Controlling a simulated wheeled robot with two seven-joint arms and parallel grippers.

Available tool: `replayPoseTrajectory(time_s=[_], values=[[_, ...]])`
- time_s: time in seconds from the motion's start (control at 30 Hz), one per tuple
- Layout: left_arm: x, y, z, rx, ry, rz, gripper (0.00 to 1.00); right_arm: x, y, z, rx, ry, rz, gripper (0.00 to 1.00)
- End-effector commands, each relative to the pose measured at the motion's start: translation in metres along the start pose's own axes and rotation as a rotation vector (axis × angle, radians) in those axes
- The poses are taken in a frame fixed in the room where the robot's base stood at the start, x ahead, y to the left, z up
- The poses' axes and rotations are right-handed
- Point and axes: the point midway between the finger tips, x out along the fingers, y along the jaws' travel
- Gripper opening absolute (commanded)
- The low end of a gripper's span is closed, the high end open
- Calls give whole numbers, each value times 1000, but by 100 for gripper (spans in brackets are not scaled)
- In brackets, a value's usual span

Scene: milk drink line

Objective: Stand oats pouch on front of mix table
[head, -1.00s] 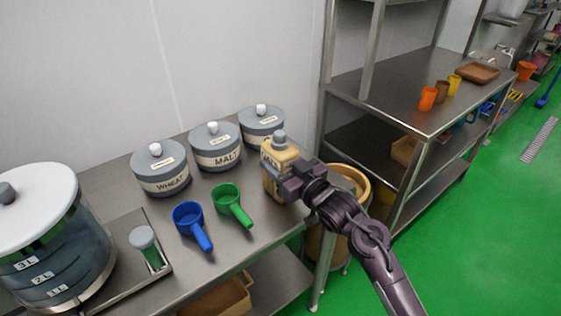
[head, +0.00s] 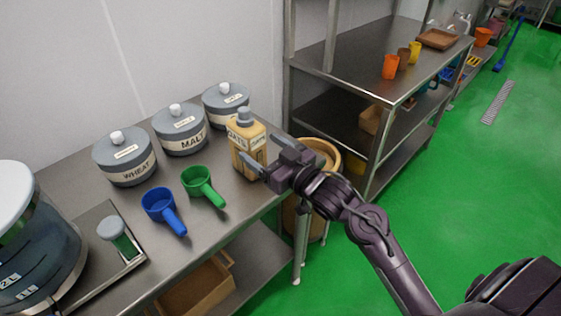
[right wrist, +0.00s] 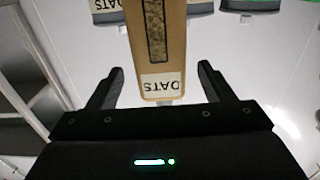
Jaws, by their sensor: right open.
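The oats pouch (head: 243,147) is a tan pack with a grey cap and OATS labels. It stands upright near the right end of the steel mix table (head: 217,228). My right gripper (head: 260,165) is open beside the pouch's right side in the head view. In the right wrist view the pouch (right wrist: 157,50) shows upside down, between and just beyond the two open fingers (right wrist: 160,88), with a gap on each side. My left gripper is not in view.
Lidded canisters for wheat (head: 124,160), malt (head: 181,131) and a third (head: 226,106) line the wall. A blue scoop (head: 160,206) and a green scoop (head: 200,186) lie in front. A round tan bin (head: 325,160) and a steel shelf (head: 375,75) stand to the right.

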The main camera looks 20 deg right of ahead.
Motion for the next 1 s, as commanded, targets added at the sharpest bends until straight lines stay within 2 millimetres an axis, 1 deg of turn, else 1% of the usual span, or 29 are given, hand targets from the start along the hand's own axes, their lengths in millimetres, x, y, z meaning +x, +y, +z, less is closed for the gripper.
replayPoseTrajectory(time_s=[0.03, 0.1, 0.2, 0.33, 0.5, 1.0], values=[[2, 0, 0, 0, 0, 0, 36, -12, 0, 2, -1, -3, 0, 74], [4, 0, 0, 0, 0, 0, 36, -26, 0, 2, -1, -2, -1, 74], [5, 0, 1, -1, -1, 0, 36, -42, -1, 2, 0, -3, -1, 74], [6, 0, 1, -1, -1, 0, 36, -55, 0, 1, 0, -1, -1, 74], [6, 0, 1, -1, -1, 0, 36, -62, 0, 0, 1, 1, -2, 74], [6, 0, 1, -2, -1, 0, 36, -62, 0, 0, 0, 1, -2, 74]])
